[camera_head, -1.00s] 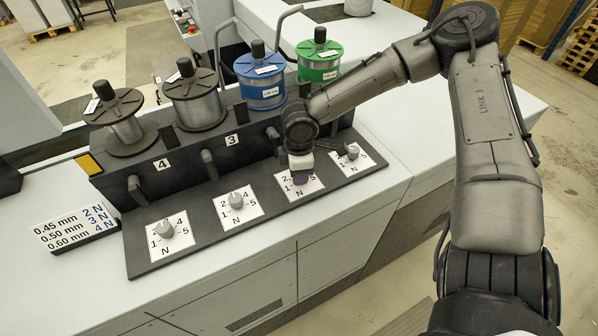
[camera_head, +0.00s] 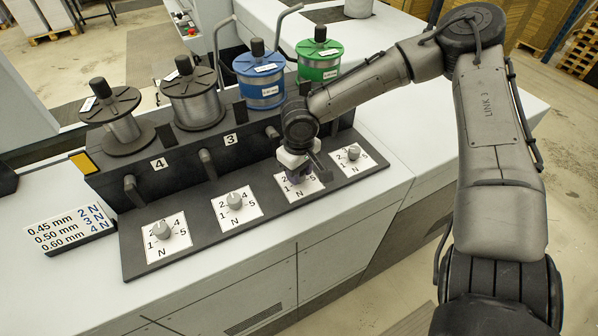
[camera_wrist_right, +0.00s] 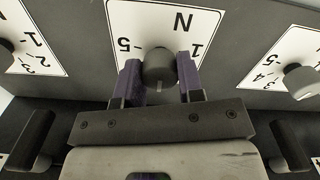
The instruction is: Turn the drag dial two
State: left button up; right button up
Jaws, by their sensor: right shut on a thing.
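A row of drag dials sits on the dark panel, each a grey knob on a white plate marked 1 to 5 and N. My right gripper (camera_head: 298,177) is at the third dial from the left, over its white plate (camera_head: 314,186); its knob is hidden there. In the right wrist view, the grey knob (camera_wrist_right: 158,66) stands between the two purple fingers of my right gripper (camera_wrist_right: 160,80), which are shut on it. N is above the knob, 5 left, 1 right. The knob's exact pointer setting cannot be told. My left gripper is not in view.
Other dials stand at left (camera_head: 161,230), (camera_head: 234,200) and right (camera_head: 353,153). Behind them are short levers and wire spools, including a blue spool (camera_head: 260,80) and green spool (camera_head: 320,62). A wire-size sign (camera_head: 70,232) stands left of the panel.

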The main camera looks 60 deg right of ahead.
jog(key=m, duration=0.4)
jog(key=shift+m+b, duration=0.3)
jog(key=m, duration=0.3)
jog(key=shift+m, duration=0.4)
jog(key=shift+m+b, duration=0.35)
jog(key=shift+m, duration=0.45)
jog(key=o, duration=0.9)
jog(key=shift+r, duration=0.1)
jog(key=shift+r+p, duration=0.45)
jog(key=shift+r, duration=6.35)
